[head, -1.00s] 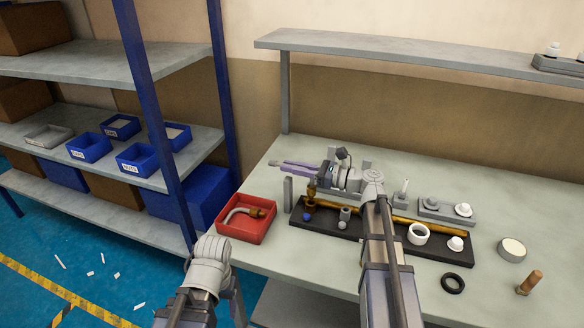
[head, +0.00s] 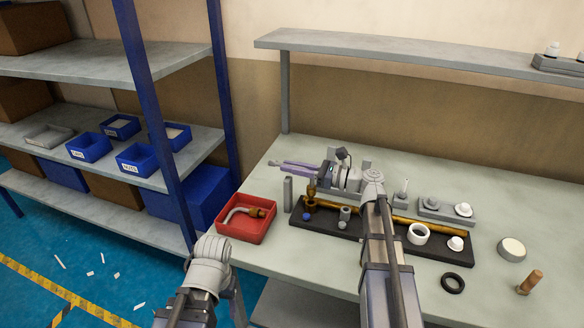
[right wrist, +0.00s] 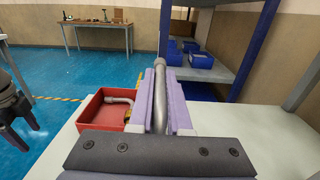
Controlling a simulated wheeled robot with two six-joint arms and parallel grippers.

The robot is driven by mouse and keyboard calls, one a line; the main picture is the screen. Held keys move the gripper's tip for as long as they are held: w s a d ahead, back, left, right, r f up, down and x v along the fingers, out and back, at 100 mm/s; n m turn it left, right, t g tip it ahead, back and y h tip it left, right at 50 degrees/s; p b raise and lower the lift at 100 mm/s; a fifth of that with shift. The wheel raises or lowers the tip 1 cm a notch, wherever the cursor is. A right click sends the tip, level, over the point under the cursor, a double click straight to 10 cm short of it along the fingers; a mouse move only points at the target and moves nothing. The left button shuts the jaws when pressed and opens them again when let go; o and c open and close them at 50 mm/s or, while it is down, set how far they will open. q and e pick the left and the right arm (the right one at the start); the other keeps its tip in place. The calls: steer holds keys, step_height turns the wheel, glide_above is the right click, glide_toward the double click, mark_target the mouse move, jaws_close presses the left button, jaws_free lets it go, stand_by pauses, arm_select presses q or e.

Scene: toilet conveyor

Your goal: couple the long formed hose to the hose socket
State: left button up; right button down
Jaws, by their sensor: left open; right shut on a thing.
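My right gripper (head: 297,167), with purple fingers, is above the back left of the bench and points left. In the right wrist view its fingers (right wrist: 161,112) are shut on a long grey tube, which I take as the long formed hose (right wrist: 160,85); its far end shows a rounded tip. In the head view the hose is hardly distinguishable between the fingers. A brass fitting (head: 311,190) stands at the left end of the black tray; I cannot tell whether it is the hose socket. My left gripper (right wrist: 20,118) is open and empty beside the bench, mostly hidden behind its arm in the head view.
A red bin (head: 232,235) with a bent grey hose with a brass end sits at the bench's left edge. The black tray (head: 462,257) holds a brass pipe and white parts. A grey post (head: 288,194) stands left of it. Blue-framed shelving is at left.

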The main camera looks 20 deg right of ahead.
steer(key=shift+f+b, duration=1.55)
steer(key=shift+r, duration=0.2)
steer(key=shift+r+p, duration=1.1)
steer(key=shift+p, duration=0.2)
steer(key=shift+f+b, duration=1.3)
stand_by(0.8)
steer(key=c, duration=0.8)
jaws_free()
steer(key=shift+v, duration=3.9)
steer(key=shift+s, duration=0.1)
